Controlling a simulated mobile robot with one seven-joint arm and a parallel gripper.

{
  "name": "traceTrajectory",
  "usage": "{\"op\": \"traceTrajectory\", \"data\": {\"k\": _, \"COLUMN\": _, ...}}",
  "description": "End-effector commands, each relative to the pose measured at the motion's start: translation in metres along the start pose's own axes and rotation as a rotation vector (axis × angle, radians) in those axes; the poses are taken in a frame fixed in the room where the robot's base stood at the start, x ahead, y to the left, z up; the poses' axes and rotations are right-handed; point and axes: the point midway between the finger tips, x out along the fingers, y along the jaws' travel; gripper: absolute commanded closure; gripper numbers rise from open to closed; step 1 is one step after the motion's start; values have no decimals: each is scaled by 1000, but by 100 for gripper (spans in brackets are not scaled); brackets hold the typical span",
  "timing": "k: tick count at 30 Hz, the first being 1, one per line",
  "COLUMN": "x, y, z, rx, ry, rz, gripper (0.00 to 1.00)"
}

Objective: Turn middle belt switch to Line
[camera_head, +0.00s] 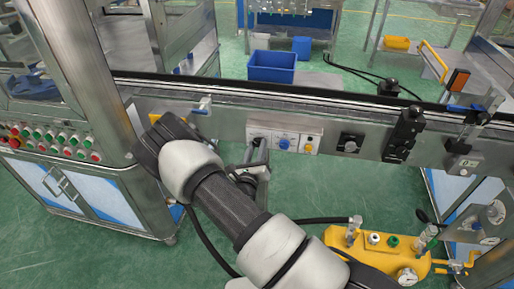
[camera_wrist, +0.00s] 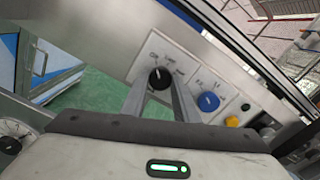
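A pale switch panel (camera_head: 296,141) is on the metal belt rail. In the wrist view it carries a black rotary knob (camera_wrist: 160,77), a blue knob (camera_wrist: 208,102) and a yellow button (camera_wrist: 232,121). The blue knob (camera_head: 284,143) and yellow button (camera_head: 308,148) also show in the head view. My gripper (camera_wrist: 159,84) points at the black knob, its two fingers apart with the knob between or just beyond their tips. Contact cannot be told. In the head view my gripper (camera_head: 257,150) hides part of that knob.
A separate black knob (camera_head: 350,143) and a black bracket (camera_head: 403,136) are on the rail to the right. A yellow tank (camera_head: 375,254) stands below. A cabinet with coloured buttons (camera_head: 62,142) is at left. A blue bin (camera_head: 271,67) is behind the rail.

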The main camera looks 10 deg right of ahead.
Motion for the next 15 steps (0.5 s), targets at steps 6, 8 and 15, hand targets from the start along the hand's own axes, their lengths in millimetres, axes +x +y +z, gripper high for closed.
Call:
{"op": "traceTrajectory", "data": {"k": 6, "x": 0, "y": 0, "z": 0, "rx": 3, "ry": 0, "rz": 0, "gripper": 95}}
{"op": "traceTrajectory", "data": {"k": 8, "x": 0, "y": 0, "z": 0, "rx": 9, "ry": 0, "rz": -1, "gripper": 95}}
{"op": "traceTrajectory", "data": {"k": 15, "x": 0, "y": 0, "z": 0, "rx": 92, "ry": 0, "rz": -1, "gripper": 95}}
